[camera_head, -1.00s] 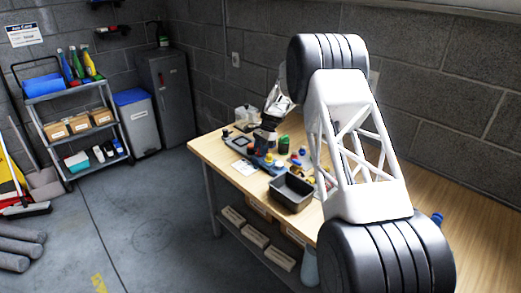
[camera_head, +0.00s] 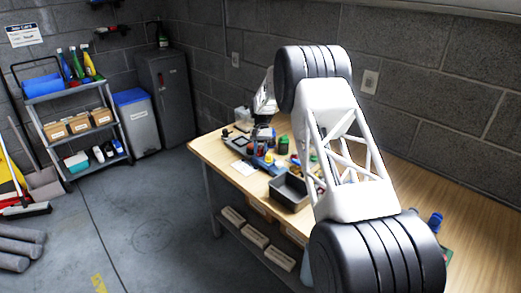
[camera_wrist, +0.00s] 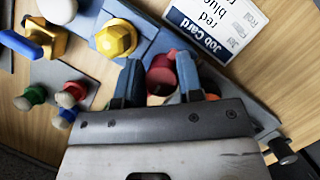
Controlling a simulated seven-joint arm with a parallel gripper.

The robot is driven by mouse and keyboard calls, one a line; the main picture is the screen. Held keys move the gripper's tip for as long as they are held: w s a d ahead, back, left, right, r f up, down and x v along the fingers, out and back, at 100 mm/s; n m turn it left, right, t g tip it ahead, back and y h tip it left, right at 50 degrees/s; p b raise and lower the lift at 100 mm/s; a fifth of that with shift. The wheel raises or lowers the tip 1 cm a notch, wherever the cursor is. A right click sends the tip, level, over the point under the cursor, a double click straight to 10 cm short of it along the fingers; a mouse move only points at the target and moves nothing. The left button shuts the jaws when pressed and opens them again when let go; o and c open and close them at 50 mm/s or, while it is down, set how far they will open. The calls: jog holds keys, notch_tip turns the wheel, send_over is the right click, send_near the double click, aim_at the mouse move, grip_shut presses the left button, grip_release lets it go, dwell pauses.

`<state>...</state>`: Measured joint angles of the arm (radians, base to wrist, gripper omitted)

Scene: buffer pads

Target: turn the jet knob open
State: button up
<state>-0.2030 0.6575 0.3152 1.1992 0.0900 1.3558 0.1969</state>
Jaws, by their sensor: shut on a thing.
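My gripper (camera_wrist: 159,86) points down over a blue-grey device (camera_wrist: 235,90) on the workbench. Its two blue-grey fingers are shut on a round red knob (camera_wrist: 161,76), which shows between them in the wrist view. The knob's lower part is hidden by the gripper body. No label shows on it, so I cannot tell from markings whether it is the jet knob. In the head view my gripper (camera_head: 263,137) is small, at the device (camera_head: 262,162) near the far end of the bench.
A job card (camera_wrist: 213,25) lies beside the device. Several small coloured pegs, one with a green base (camera_wrist: 36,94), stand left of the gripper. A dark grey bin (camera_head: 290,192) stands at the bench's front edge. The near right of the wooden bench (camera_head: 478,228) is mostly clear.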

jog(key=shift+a+n, duration=0.1)
jog(key=shift+n, duration=0.2)
jog(key=o, duration=0.9)
jog(key=shift+w+f, duration=0.1)
jog(key=shift+v, duration=3.95)
